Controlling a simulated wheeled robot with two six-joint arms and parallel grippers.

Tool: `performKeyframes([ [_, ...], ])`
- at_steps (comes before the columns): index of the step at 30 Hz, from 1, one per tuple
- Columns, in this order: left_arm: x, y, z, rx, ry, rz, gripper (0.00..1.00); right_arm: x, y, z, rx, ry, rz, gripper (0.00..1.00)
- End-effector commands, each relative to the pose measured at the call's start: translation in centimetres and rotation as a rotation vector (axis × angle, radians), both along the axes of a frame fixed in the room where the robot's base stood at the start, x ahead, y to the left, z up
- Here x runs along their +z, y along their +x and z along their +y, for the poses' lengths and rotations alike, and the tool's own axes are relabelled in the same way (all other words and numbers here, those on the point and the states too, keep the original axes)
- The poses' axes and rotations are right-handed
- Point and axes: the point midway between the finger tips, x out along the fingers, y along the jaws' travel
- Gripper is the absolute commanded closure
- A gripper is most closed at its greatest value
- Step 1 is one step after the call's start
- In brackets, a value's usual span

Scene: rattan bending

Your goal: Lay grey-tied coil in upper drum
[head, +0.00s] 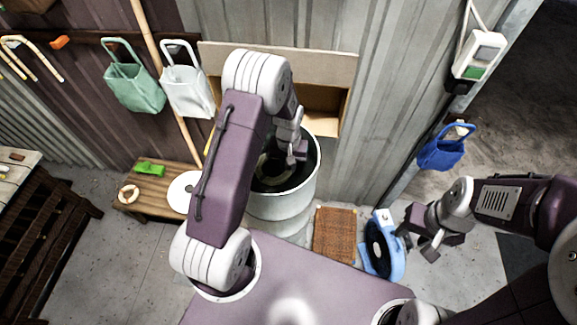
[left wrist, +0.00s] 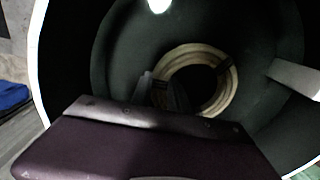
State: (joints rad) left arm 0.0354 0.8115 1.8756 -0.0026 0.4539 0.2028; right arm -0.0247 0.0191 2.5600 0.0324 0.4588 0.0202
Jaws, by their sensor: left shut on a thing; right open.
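The white upper drum (head: 282,207) stands open-topped by the corrugated wall, with a dark inside. Its dark inner wall (left wrist: 120,50) fills much of the left wrist view. My left gripper (head: 298,153) reaches down into the drum's mouth. In the left wrist view a pale rattan coil (left wrist: 193,52) shows inside the drum as a ring of several turns, with a dark tie at its right side. My left gripper's fingers (left wrist: 163,92) are shut on the coil's near left side. My right gripper (head: 420,238) is open and empty, outside the drum at the right.
A blue round device (head: 383,245) and a brown woven mat (head: 335,234) lie right of the drum. A wooden bench (head: 155,190) with a green item (head: 149,168) stands left. An open cardboard box (head: 323,105) is behind the drum. Bags (head: 135,85) hang on the wall.

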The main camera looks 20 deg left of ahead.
Motion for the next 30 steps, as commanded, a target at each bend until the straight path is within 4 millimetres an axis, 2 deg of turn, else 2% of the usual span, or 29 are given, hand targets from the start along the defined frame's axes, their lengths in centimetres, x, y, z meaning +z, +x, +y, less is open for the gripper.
performKeyframes([
  [7,-0.5,0.0,0.0,0.0,0.0,0.0,1.0,-0.4,0.0,0.0,0.0,0.0,0.0,0.58],
  [8,-0.5,0.0,0.0,0.0,0.0,0.0,0.74,-0.4,0.0,0.0,0.0,0.0,0.0,0.58],
  [9,-0.5,0.0,0.0,0.0,0.0,0.0,0.62,-0.4,0.0,0.0,0.0,0.0,0.0,0.58],
  [10,-0.5,0.0,0.0,0.0,0.0,0.0,0.57,-0.4,0.0,0.0,0.0,0.0,0.0,0.58],
  [20,-0.2,0.0,0.0,0.0,0.0,0.0,0.57,-0.1,0.0,0.0,0.0,0.0,0.0,0.58],
  [23,1.2,0.0,0.0,0.0,0.0,-0.001,0.57,1.0,0.0,0.0,0.0,0.0,0.0,0.58],
  [26,2.1,0.2,0.0,0.0,0.001,-0.007,0.57,-0.5,0.0,0.0,0.0,0.0,0.0,0.58],
  [30,5.3,0.2,0.0,0.0,0.0,-0.008,0.57,-1.7,0.0,0.0,0.0,0.0,0.0,0.58],
])
